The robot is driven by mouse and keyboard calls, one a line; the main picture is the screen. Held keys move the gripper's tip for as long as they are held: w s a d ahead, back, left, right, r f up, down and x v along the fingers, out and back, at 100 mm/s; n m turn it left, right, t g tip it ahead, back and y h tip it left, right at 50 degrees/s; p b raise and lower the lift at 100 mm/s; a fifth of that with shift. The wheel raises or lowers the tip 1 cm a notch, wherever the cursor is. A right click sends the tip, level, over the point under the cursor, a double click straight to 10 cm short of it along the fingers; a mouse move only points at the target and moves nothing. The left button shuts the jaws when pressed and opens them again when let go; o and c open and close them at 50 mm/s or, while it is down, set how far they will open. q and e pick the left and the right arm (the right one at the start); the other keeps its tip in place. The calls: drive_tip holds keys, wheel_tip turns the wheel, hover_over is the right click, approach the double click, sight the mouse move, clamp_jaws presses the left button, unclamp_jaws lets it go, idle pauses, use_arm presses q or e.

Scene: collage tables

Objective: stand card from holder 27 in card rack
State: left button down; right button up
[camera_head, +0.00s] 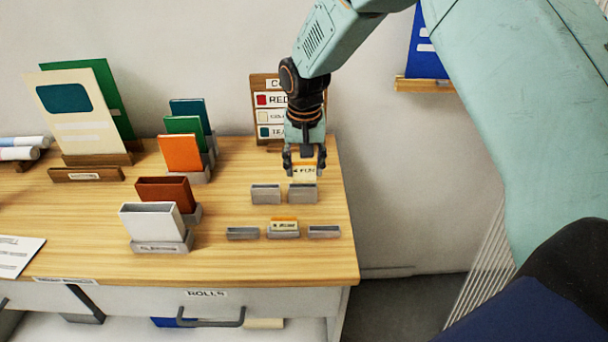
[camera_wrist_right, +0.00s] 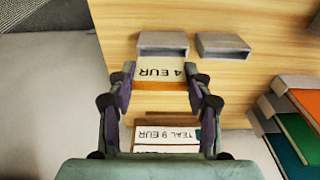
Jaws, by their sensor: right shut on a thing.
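My right gripper (camera_head: 305,160) points down over the back right of the table, shut on a small cream card (camera_head: 305,173) with an orange strip. In the right wrist view the card (camera_wrist_right: 160,72) reads "4 EUR" between the fingertips (camera_wrist_right: 160,88). The card is just behind or above the back right small grey holder (camera_head: 302,194), which also shows in the wrist view (camera_wrist_right: 162,52); I cannot tell whether they touch. A second grey holder (camera_head: 265,194) beside it looks empty. I can read no number 27. My left gripper is not in view.
In front are small grey holders at left (camera_head: 242,233) and right (camera_head: 323,231), both seemingly empty; the middle one (camera_head: 283,234) bears a card. A price board (camera_head: 258,100) stands behind the gripper. Larger colored cards, including an orange one (camera_head: 180,153), stand at left.

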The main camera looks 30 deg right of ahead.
sight(302, 169)
drive_tip(key=shift+a+f, duration=0.35)
drive_tip(key=shift+f, duration=0.2)
drive_tip(key=shift+a+f, duration=0.3)
drive_tip(key=shift+f, duration=0.25)
drive_tip(key=shift+c, duration=0.3)
drive_tip(key=shift+d+f, duration=0.1)
drive_tip(key=shift+f, duration=0.15)
drive_tip(key=shift+c, duration=0.7)
drive_tip(key=shift+s+d, duration=0.15)
drive_tip(key=shift+d, duration=0.15)
drive_tip(key=o, duration=0.7)
drive_tip(key=shift+d+f, duration=0.2)
drive_tip(key=shift+d, duration=0.15)
drive_tip(key=shift+o, duration=1.4)
drive_tip(key=shift+w+a, duration=0.25)
drive_tip(key=shift+a, duration=0.05)
drive_tip(key=shift+s+a+r, duration=0.1)
drive_tip(key=shift+a+r, duration=0.1)
drive_tip(key=shift+d, duration=0.25)
drive_tip(key=shift+d+r, duration=0.1)
drive_tip(key=shift+r, duration=0.2)
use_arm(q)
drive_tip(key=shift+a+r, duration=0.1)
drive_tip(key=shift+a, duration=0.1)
use_arm(e)
wheel_tip(302, 169, up, 11)
drive_tip(key=s+a, duration=0.1)
